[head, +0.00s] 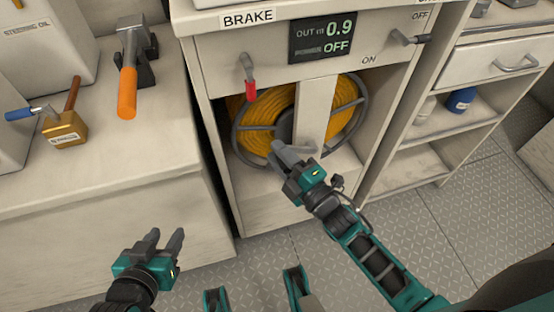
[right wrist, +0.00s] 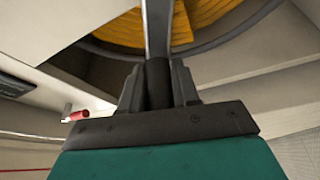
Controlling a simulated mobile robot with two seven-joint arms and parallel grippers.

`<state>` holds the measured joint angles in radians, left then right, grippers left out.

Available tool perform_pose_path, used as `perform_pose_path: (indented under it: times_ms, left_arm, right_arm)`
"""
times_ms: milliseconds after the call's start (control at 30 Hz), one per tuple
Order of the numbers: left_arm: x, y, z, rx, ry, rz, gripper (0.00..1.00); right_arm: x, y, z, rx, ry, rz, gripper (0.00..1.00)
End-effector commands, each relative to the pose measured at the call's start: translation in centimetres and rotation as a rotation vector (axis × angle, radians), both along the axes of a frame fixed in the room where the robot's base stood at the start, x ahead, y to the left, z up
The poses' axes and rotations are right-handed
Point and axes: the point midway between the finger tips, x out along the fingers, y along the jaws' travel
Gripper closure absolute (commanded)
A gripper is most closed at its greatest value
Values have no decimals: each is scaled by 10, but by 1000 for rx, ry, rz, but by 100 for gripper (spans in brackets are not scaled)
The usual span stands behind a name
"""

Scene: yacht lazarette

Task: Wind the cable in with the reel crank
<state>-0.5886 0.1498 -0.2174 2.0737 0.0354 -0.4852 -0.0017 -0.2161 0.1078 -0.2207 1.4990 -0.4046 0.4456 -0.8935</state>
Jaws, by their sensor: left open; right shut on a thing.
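The cable reel (head: 262,142) holds orange-yellow cable (head: 276,105) inside the cabinet opening, partly covered by a pale upright post (head: 315,110). My right gripper (head: 285,155) is in front of the reel's lower middle. Cable (right wrist: 185,22) also shows behind the bar. My left gripper (head: 168,245) is open and empty, low at the left, away from the reel. The display (head: 322,40) reads OUT m 0.9 and OFF.
A red-tipped lever (head: 249,80) hangs below the BRAKE label. Another lever (head: 408,39) sits between ON and OFF labels. Shelves (head: 425,150) stand right. Floor in front is free.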

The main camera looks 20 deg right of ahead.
Motion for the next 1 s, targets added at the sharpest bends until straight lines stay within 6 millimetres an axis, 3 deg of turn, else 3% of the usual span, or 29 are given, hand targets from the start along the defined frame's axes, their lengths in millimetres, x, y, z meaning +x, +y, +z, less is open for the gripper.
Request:
perform_pose_path:
  times_ms: [500,1000]
  left_arm:
    - [-2,3,13,7,3,1,57]
    - [-2,2,21,4,3,3,57]
  right_arm:
    - [1,-32,41,490,14,-2,100]
    - [3,-72,57,917,29,-2,100]
